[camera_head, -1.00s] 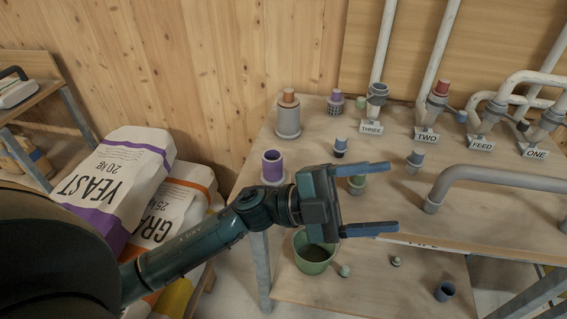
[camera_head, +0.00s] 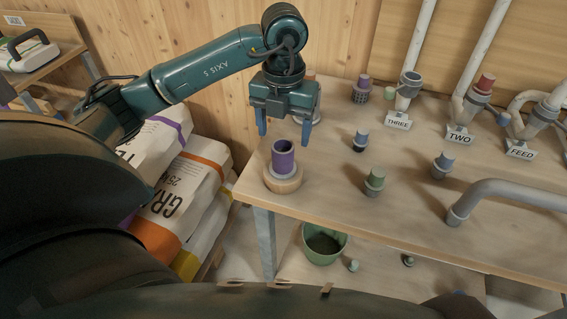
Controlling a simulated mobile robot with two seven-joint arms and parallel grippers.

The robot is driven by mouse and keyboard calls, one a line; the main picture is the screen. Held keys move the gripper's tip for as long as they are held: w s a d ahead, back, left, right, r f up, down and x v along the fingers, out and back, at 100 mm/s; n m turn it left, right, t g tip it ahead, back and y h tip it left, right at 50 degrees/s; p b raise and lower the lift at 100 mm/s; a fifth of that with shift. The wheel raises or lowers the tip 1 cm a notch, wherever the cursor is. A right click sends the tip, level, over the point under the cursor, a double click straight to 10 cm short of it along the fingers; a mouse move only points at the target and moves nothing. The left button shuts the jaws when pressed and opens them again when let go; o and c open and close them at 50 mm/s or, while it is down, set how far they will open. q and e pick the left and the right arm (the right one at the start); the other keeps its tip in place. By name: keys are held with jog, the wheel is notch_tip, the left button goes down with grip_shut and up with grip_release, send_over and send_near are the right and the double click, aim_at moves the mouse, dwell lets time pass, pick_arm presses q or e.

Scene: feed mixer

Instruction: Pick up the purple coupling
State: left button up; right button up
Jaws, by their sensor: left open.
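A purple coupling (camera_head: 284,163), an upright open-topped cylinder, stands in a tan and grey ring-shaped base (camera_head: 283,182) near the table's left front corner. My left gripper (camera_head: 284,138) points down with its jaws open and empty. In the picture its two fingertips lie to either side of the coupling's top rim. The gripper looks above or slightly behind the coupling; I cannot tell the exact depth gap. My right gripper is not in view.
An orange-topped grey fitting (camera_head: 313,113) is partly hidden behind my left gripper. A grey pipe (camera_head: 505,190) crosses the right side. A green bucket (camera_head: 323,243) is below.

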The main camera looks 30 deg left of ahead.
aim_at(283, 156)
pick_arm(q)
notch_tip(283, 156, down, 8)
jog(key=shift+a+r+p, duration=0.1)
jog(key=shift+p, duration=0.55)
jog(key=c, duration=1.2)
